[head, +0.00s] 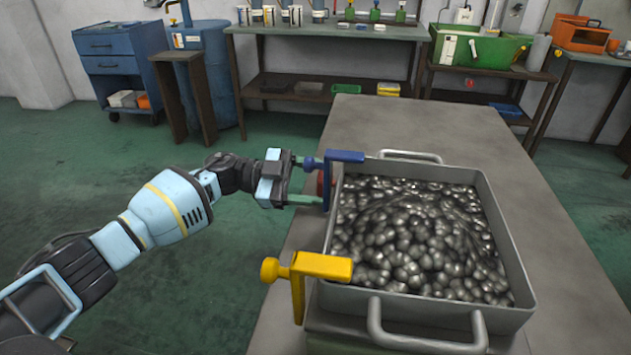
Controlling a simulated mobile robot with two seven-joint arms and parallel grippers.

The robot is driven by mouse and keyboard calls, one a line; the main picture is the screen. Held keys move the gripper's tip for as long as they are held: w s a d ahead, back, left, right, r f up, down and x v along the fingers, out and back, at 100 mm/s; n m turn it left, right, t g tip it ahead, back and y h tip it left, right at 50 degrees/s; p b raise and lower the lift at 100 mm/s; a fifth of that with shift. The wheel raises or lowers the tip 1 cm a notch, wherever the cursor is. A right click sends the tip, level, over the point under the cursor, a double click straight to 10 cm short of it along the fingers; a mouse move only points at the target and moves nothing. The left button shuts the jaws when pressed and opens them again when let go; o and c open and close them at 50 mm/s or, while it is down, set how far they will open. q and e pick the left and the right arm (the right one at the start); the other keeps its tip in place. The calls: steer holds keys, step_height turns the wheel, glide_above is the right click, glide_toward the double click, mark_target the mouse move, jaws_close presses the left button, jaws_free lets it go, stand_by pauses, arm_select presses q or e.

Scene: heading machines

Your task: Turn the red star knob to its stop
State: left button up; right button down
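The red star knob (321,183) shows only as a small red patch at the tray's left side, mostly hidden behind the blue clamp (345,157). My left gripper (308,180) reaches in from the left with its fingers apart, one above and one below the knob's height. Its fingertips are close to the knob; I cannot tell whether they touch it. The knob's star shape and turn angle cannot be made out. My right gripper is not in view.
A grey metal tray (328,262) full of dark balls stands on a grey table (420,125). A yellow clamp (322,266) grips its near left corner. The blue clamp stands close to my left fingers. Benches line the back wall; the green floor at left is clear.

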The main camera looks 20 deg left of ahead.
arm_select(q)
steer(key=o, duration=1)
steer(key=shift+a, duration=0.15)
steer(key=shift+b+v, duration=0.4)
steer(key=shift+v, duration=3.45)
